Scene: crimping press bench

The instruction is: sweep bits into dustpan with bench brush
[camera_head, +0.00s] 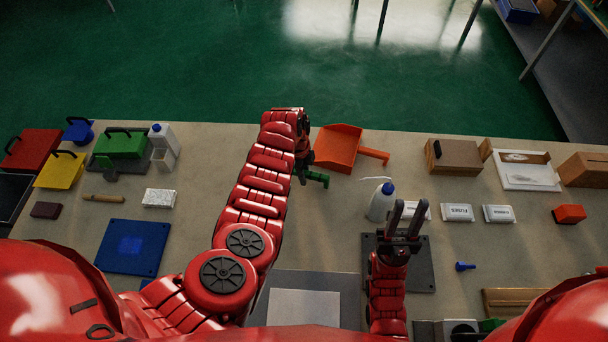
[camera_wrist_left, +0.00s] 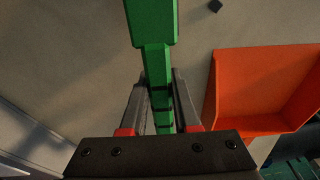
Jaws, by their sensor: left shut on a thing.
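The green bench brush (camera_head: 318,178) is partly hidden by my left arm in the head view. My left gripper (camera_head: 303,166) is shut on its handle, as the left wrist view shows, with the brush (camera_wrist_left: 152,25) running up between the fingers (camera_wrist_left: 162,105). The orange dustpan (camera_head: 335,148) lies just right of my left gripper, its handle pointing right; it also shows in the left wrist view (camera_wrist_left: 255,90). One small dark bit (camera_wrist_left: 215,6) lies on the bench at the top of the left wrist view. My right gripper (camera_head: 405,207) is open and empty over a dark plate.
A white bottle with a blue cap (camera_head: 381,203) stands between the dustpan and my right gripper. White fuse boxes (camera_head: 458,212) and a wooden box (camera_head: 454,158) are to the right. The bench's far edge is close behind the dustpan.

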